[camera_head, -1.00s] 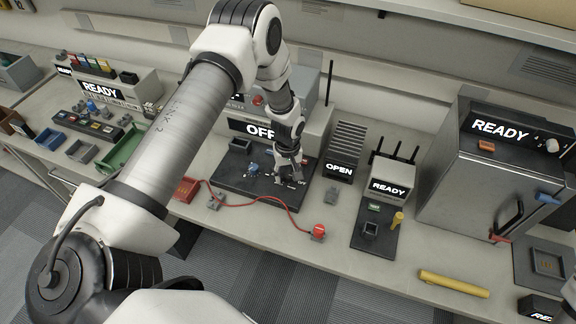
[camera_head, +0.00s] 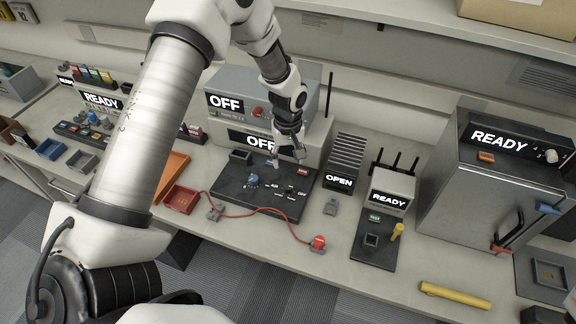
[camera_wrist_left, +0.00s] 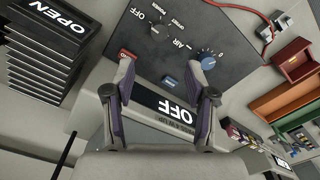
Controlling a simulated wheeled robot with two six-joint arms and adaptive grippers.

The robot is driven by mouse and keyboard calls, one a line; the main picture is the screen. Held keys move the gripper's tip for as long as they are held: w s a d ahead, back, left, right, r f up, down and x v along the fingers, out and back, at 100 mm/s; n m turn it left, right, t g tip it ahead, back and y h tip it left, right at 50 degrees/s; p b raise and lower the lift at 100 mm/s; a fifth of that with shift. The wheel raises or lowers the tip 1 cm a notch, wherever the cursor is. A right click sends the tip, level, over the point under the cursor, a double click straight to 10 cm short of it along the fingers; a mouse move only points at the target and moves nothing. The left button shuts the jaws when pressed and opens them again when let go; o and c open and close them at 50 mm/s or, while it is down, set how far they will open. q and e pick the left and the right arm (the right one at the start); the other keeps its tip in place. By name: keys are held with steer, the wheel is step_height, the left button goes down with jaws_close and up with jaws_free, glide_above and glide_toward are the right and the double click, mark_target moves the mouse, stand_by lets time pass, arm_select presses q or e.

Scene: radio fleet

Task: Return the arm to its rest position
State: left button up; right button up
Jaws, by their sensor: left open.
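My left arm comes in from the left in the head view and arches over the bench. My left gripper (camera_head: 288,155) points down above the back of the dark control panel (camera_head: 238,190). Its fingers are apart with nothing between them. In the left wrist view the open gripper (camera_wrist_left: 167,66) frames part of the panel (camera_wrist_left: 215,32), with a blue knob (camera_wrist_left: 208,58), a red button (camera_wrist_left: 128,54) and a blue switch (camera_wrist_left: 168,81) near the fingertips. My right gripper is not seen.
Grey units reading OFF (camera_head: 225,103) stand close behind the gripper. A black finned rack (camera_head: 348,160) reading OPEN and a READY router box (camera_head: 392,190) stand to its right. A red cable (camera_head: 262,212) lies along the panel's front. A large READY cabinet (camera_head: 470,190) stands far right.

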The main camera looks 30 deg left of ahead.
arm_select(q)
steer(key=shift+w, duration=0.1)
stand_by(0.3)
